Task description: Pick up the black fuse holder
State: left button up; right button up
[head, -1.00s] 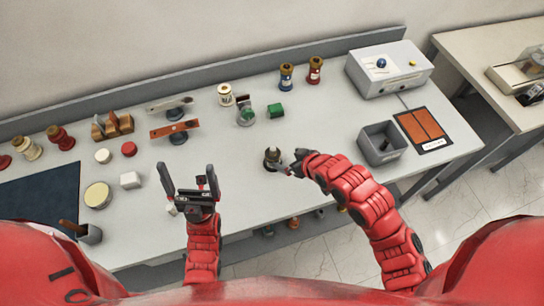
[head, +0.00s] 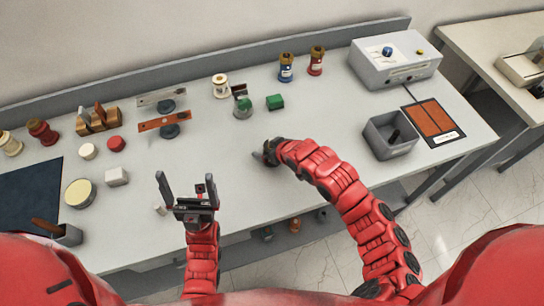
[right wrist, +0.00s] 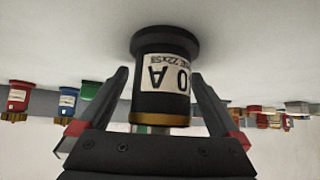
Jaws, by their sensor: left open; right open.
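The black fuse holder (right wrist: 165,108) stands on the table, with a white label and a gold band. In the right wrist view it appears upside down. My right gripper (right wrist: 160,80) is open, with one finger on each side of it; I cannot tell whether they touch it. In the head view my right gripper (head: 264,156) is at the middle of the table and largely hides the holder. My left gripper (head: 187,192) is open and empty, above the table's front edge at the left.
A grey bin (head: 372,138) with a dark item inside stands right of my right gripper, beside an orange panel (head: 432,122). A control box (head: 395,68) is at the back right. A green part (head: 275,102) and spools stand behind. Table between the grippers is clear.

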jog(key=shift+r, duration=0.1)
jog(key=shift+c, duration=0.5)
grip_shut()
